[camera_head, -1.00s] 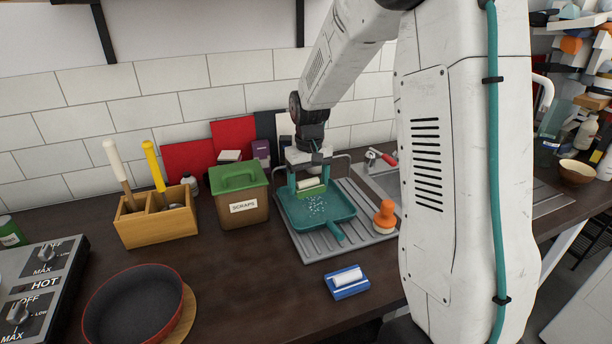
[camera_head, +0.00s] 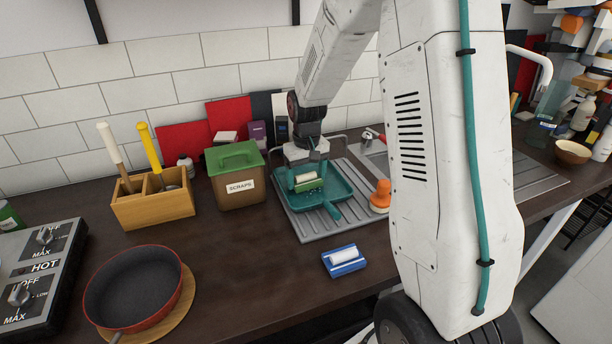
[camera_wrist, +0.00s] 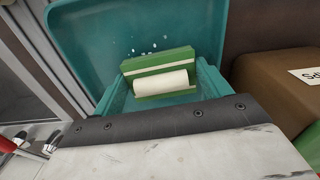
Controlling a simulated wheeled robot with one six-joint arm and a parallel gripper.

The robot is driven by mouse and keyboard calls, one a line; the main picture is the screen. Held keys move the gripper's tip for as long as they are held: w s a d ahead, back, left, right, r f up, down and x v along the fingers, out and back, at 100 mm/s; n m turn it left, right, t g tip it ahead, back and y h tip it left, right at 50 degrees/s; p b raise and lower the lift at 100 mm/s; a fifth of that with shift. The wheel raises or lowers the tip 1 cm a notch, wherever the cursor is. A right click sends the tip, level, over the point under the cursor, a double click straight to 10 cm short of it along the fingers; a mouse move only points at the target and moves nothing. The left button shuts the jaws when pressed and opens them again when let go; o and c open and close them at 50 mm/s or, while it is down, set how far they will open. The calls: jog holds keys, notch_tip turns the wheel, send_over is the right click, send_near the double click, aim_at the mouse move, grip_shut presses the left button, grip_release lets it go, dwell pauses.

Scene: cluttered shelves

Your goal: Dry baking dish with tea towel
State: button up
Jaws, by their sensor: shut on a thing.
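The teal baking dish (camera_head: 338,190) lies on the ribbed metal drainboard, its handle pointing to the front. It fills the upper part of the wrist view (camera_wrist: 90,35). Several pale water drops show on its floor beside the towel. My gripper (camera_head: 307,181) is inside the dish, pointing down, with its teal fingers shut on a green piece with a white roll on it, which I take for the tea towel (camera_wrist: 160,78). The towel (camera_head: 308,185) is low over the dish floor; I cannot tell whether it touches. My arm and fingers hide part of the dish.
A brown scraps bin (camera_head: 238,187) with a green lid stands close left of the dish. An orange-topped brush (camera_head: 381,194) is at its right. A blue holder with a white roll (camera_head: 344,260) lies in front. A black pan (camera_head: 133,288) is front left.

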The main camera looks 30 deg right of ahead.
aim_at(317, 177)
jog(key=shift+f, duration=0.6)
dwell(0.6)
jog(key=shift+s+d, duration=0.2)
jog(key=shift+d, duration=0.7)
jog(key=shift+s+d, duration=0.15)
jog(key=shift+d, duration=0.75)
jog(key=shift+w+a+f, duration=0.1)
jog(key=shift+w+a, duration=0.1)
jog(key=shift+a, duration=0.75)
jog(key=shift+w+a+f, duration=0.1)
jog(key=shift+w+a, duration=0.05)
jog(key=shift+a, duration=0.75)
jog(key=shift+w+r, duration=0.1)
jog(key=shift+w, duration=0.15)
jog(key=shift+s+d, duration=0.15)
jog(key=shift+d, duration=0.8)
jog(key=shift+s+d, duration=0.15)
jog(key=shift+d, duration=0.8)
jog(key=shift+a, duration=0.1)
